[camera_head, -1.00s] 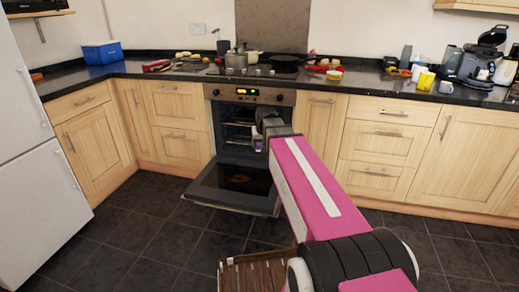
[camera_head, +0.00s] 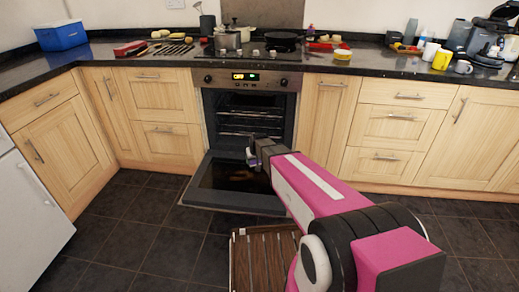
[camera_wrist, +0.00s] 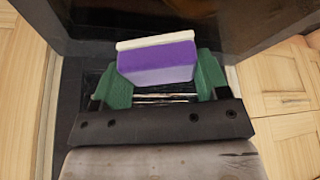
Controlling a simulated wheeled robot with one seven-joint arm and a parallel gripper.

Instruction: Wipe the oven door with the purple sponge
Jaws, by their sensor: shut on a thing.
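The oven door (camera_head: 205,192) hangs open, folded down nearly flat in front of the oven (camera_head: 250,115). It has a dark glass panel with a brownish patch. My gripper (camera_head: 251,157) is above the door's right part, by the oven opening. In the wrist view my gripper (camera_wrist: 161,78) has green fingers shut on the purple sponge (camera_wrist: 158,65), which has a cream layer on its far side. A dark surface, apparently the door, lies beyond the sponge in that view. I cannot tell whether the sponge touches it.
Wooden cabinets (camera_head: 395,125) flank the oven. The black counter (camera_head: 330,65) above holds a pot (camera_head: 228,40), a pan (camera_head: 281,40), a yellow cup (camera_head: 442,60) and a blue box (camera_head: 61,35). A slatted wooden tray (camera_head: 262,262) is at the bottom. The dark tiled floor left of the door is clear.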

